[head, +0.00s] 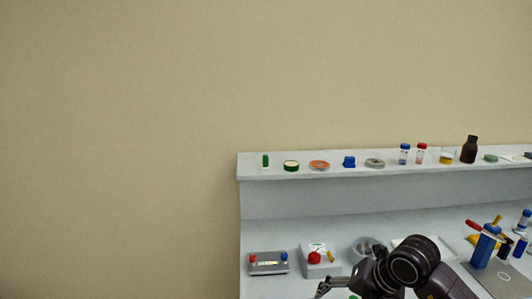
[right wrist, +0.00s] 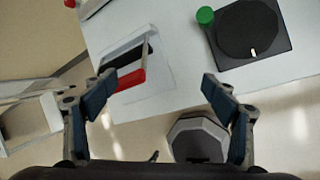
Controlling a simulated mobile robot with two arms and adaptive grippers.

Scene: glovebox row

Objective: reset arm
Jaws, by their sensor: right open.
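My right arm comes in from the lower right in the head view. Its gripper (head: 324,288) points left, over the front of the bench, and is partly cut off by the lower edge. In the right wrist view the right gripper (right wrist: 158,92) is open, its two dark blue finger pads wide apart with nothing between them. A white tray (right wrist: 165,98) with a red and black item (right wrist: 132,78) lies on the bench beyond the fingers. My left gripper is in neither view.
A raised shelf (head: 300,176) holds small jars and vials, with a brown bottle (head: 469,150) at right. A black round-topped device (right wrist: 247,35) stands on the bench. The wall at left is bare.

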